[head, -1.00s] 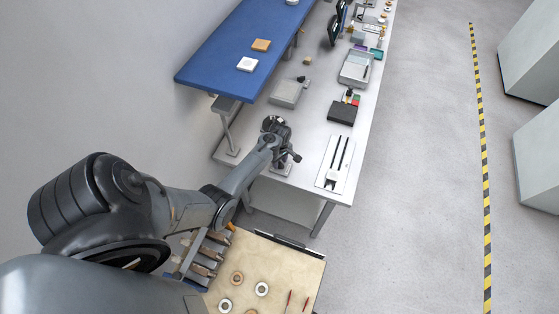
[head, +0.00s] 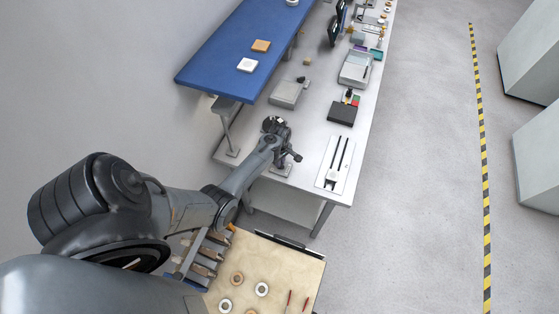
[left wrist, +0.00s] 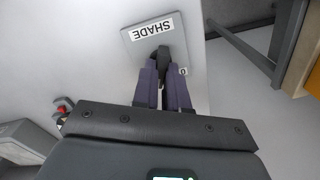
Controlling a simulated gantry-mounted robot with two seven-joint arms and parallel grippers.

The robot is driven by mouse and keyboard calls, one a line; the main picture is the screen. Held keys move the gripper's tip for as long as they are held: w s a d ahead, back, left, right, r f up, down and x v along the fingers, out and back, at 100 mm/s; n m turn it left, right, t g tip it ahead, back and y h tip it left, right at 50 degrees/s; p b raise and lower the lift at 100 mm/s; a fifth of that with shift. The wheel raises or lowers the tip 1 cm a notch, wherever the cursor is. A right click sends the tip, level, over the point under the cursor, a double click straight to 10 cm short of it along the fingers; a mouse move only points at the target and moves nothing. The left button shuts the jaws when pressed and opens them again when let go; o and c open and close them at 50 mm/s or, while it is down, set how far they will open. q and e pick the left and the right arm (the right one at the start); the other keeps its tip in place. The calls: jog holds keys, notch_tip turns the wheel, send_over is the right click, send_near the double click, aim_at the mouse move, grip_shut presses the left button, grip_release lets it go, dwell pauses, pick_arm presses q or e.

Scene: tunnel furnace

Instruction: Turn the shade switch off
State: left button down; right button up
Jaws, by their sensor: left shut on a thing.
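The shade switch is a light grey plate (left wrist: 190,30) with a white label reading SHADE, upside down in the left wrist view. Its black lever (left wrist: 163,54) stands out from the plate, and a small white mark (left wrist: 183,71) shows beside it. The purple fingers of my left gripper (left wrist: 164,76) are closed on the lever; the fingers hide part of the plate. In the head view, my left gripper (head: 286,157) is over the switch plate (head: 283,171) at the near left part of the grey table. My right gripper is not in view.
A white panel with two dark slots (head: 335,165) lies to the right on the grey table (head: 307,135). A grey box (head: 286,94) and a black box (head: 342,114) stand farther back. A tan board (head: 285,268) with rings is at the front.

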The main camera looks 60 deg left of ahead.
pick_arm(q)
jog(key=n+p, duration=0.1)
jog(key=n, duration=0.1)
jog(key=shift+r+n, duration=0.1)
jog(key=shift+n, duration=0.3)
jog(key=n+p, duration=0.1)
jog(key=n, duration=0.1)
jog(key=shift+d+n, duration=0.1)
jog(key=shift+n, duration=0.3)
jog(key=n, duration=0.3)
jog(key=shift+n+b, duration=0.3)
jog(key=shift+n, duration=1)
jog(key=shift+s, duration=0.1)
jog(key=c, duration=1.2)
grip_release()
jog(key=shift+o, duration=0.2)
